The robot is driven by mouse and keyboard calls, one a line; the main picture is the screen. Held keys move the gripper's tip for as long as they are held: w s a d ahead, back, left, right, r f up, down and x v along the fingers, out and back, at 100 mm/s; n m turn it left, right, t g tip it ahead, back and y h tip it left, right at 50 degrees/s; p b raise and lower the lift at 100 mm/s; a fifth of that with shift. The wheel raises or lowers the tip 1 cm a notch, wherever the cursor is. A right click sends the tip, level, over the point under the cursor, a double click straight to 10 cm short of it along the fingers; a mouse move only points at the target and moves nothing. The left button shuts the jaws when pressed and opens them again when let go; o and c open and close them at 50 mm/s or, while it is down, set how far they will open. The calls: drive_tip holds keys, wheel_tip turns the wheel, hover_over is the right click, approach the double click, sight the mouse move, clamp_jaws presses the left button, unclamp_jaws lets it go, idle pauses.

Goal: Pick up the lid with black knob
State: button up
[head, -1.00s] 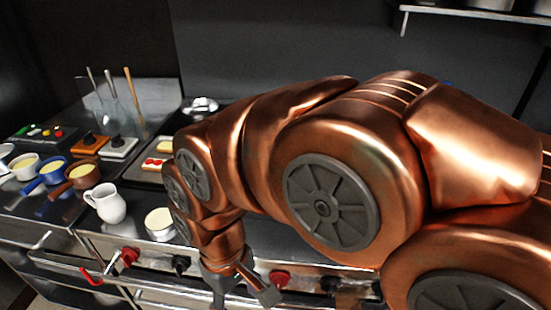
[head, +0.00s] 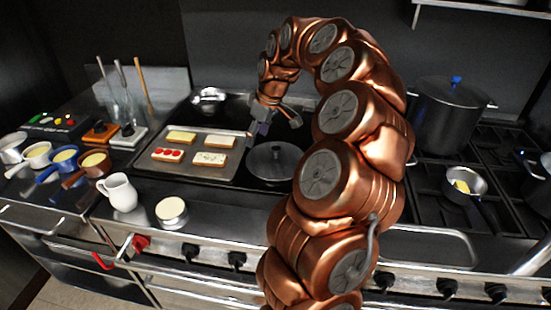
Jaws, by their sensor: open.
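A round grey lid (head: 272,172) with a small dark knob on top lies on the dark cooktop in the middle of the head view, just right of the baking tray. My gripper (head: 273,124) is open and empty, pointing down above and a little behind the lid in the picture. Its fingers are spread apart and do not appear to touch the lid. My arm covers the area at the lid's right.
A baking tray (head: 228,143) with several toasts is left of the lid. A large pot (head: 448,122) with a blue knob and a small saucepan (head: 462,181) are on the right-hand burners.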

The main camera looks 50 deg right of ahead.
hover_over(277, 148)
drive_tip(key=s, duration=0.2)
wheel_tip(277, 148, down, 2)
drive_tip(key=shift+m+h, duration=0.3)
drive_tip(key=shift+m, duration=0.1)
drive_tip(key=shift+p+x, duration=2.05)
drive_tip(key=shift+x, duration=2.05)
drive_tip(key=shift+s+d, duration=0.1)
drive_tip(key=shift+c, duration=0.3)
clamp_jaws()
